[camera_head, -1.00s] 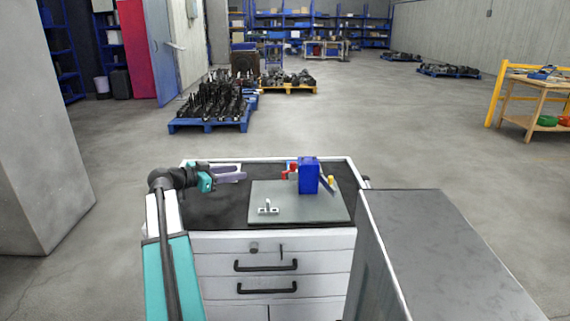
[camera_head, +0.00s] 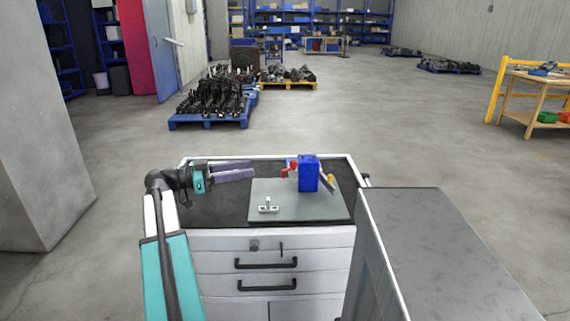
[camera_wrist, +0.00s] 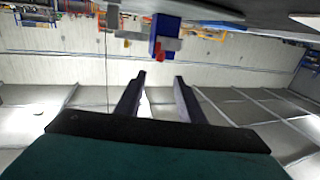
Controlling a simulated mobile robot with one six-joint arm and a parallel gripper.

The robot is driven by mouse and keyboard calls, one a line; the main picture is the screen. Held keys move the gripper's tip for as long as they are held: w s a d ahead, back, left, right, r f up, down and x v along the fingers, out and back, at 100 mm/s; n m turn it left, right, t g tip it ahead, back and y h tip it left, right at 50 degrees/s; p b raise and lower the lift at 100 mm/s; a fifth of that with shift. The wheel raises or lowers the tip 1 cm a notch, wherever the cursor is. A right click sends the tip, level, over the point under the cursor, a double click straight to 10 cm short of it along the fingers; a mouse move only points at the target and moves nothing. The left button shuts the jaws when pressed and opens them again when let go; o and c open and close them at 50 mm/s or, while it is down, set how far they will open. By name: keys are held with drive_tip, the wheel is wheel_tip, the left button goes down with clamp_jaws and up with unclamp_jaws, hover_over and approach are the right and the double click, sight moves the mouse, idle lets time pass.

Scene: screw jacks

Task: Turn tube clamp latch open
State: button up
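A blue block (camera_head: 308,174) stands upright on a grey plate (camera_head: 290,213) on the cabinet top. A red part (camera_head: 292,165) is at its left side and a yellow-tipped angled lever (camera_head: 329,182) at its right. I cannot tell which part is the tube clamp latch. My gripper (camera_head: 252,171) is open and empty, left of the block, with its two purple fingers pointing right towards the red part. The wrist view is upside down; there the blue block (camera_wrist: 166,32) and red part (camera_wrist: 159,52) appear beyond the spread fingertips (camera_wrist: 160,76), apart from them.
A small white T-shaped bracket (camera_head: 268,206) stands on the plate's front left. The dark cabinet top (camera_head: 215,210) has a raised white rim and is bare at left. A grey-topped cabinet (camera_head: 450,250) stands close at the right. Blue pallets with dark parts (camera_head: 210,105) are far behind.

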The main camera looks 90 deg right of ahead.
sight(289, 169)
drive_tip(key=p+x, duration=0.1)
drive_tip(key=x, duration=1.2)
drive_tip(key=shift+s, duration=0.35)
drive_tip(key=shift+d, duration=0.1)
clamp_jaws()
